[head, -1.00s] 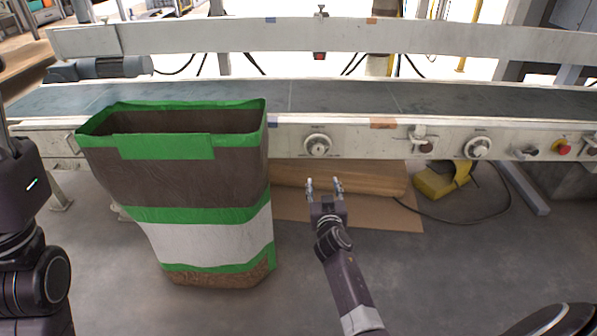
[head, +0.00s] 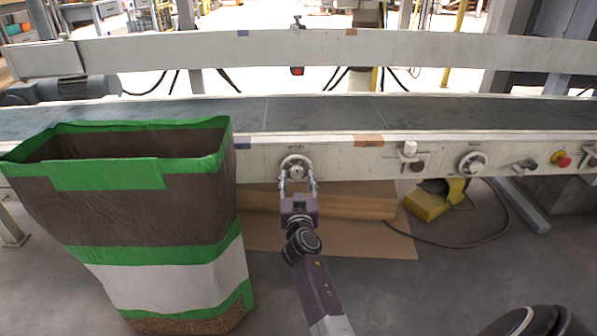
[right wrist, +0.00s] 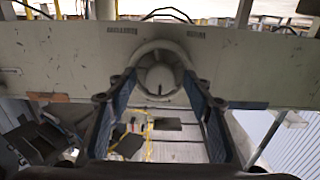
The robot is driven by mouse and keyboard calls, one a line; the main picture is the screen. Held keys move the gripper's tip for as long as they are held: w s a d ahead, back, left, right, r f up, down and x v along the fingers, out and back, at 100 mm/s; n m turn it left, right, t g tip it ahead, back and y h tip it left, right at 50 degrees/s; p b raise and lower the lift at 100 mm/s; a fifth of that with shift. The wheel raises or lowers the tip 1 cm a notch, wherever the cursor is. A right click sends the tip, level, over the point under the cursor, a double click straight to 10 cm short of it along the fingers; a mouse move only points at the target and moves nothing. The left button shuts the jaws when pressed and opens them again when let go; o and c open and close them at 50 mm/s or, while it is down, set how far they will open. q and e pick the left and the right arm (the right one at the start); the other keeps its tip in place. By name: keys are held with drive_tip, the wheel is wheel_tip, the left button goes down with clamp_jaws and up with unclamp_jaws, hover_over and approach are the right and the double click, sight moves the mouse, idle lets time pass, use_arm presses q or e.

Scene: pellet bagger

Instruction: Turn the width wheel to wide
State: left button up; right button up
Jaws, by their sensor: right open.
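A pale round handwheel (head: 296,160) is on the front rail of the conveyor, with a small label above it too small to read. My right gripper (head: 297,181) is open just in front of it, one finger at each side of its lower part. In the right wrist view the wheel (right wrist: 160,49) shows between the two fingers, its hub facing the camera. I cannot tell whether the fingers touch the rim. A second handwheel (head: 472,162) is farther right on the rail; I cannot tell from the labels which is the width wheel. My left gripper is out of view.
A tall open bag (head: 160,287) with green bands stands on the floor at the left, close to the rail. A clamp knob (head: 409,150) and a red button (head: 564,161) are on the rail to the right. A yellow block (head: 428,203) and a cable lie below.

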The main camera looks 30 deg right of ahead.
drive_tip(key=shift+w+d, duration=0.15)
drive_tip(key=shift+w, duration=0.1)
drive_tip(key=c, duration=1.2)
drive_tip(key=shift+o, duration=0.2)
drive_tip(key=shift+n, duration=0.4)
